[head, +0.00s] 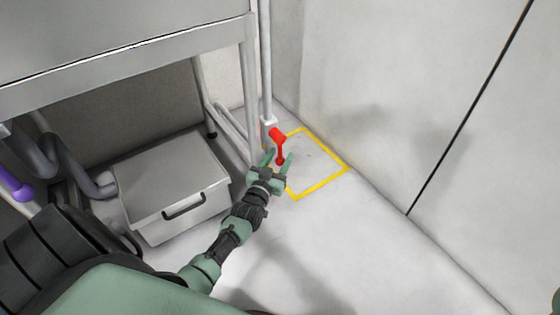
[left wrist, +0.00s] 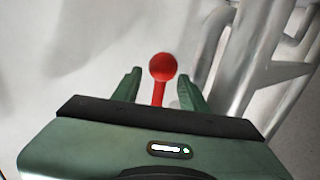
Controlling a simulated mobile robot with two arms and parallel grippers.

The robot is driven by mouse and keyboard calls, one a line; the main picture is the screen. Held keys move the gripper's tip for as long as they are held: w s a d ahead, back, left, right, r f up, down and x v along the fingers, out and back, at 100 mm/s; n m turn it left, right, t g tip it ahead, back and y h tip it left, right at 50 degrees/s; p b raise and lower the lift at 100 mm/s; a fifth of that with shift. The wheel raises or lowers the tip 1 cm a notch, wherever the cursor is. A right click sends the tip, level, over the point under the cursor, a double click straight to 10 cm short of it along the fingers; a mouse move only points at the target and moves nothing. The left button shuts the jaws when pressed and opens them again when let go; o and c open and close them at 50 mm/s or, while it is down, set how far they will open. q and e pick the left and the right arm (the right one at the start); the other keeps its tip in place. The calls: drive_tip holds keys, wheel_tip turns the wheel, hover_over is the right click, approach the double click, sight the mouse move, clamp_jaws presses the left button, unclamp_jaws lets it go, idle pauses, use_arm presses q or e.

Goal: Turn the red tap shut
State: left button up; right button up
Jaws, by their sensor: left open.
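The red tap (head: 278,140) sits low on a thin upright pipe near the wall corner. Its lever reaches down and toward me in the head view, with a rounded end. In the left wrist view the red round knob (left wrist: 163,67) and part of its stem show between the green fingers. My left gripper (head: 279,157) is open, with one finger on each side of the lever's end. It also shows open in the left wrist view (left wrist: 160,76). I cannot tell whether either finger touches the lever. My right gripper is not in view.
A yellow square outline (head: 325,184) marks the floor beside the tap. A metal table (head: 150,60) stands at the left, with a grey lidded box (head: 170,180) under it. Table legs and pipes (left wrist: 240,60) stand close right in the left wrist view. Floor at right is clear.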

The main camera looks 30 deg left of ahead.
use_arm(q)
drive_tip(key=shift+w, duration=0.25)
clamp_jaws()
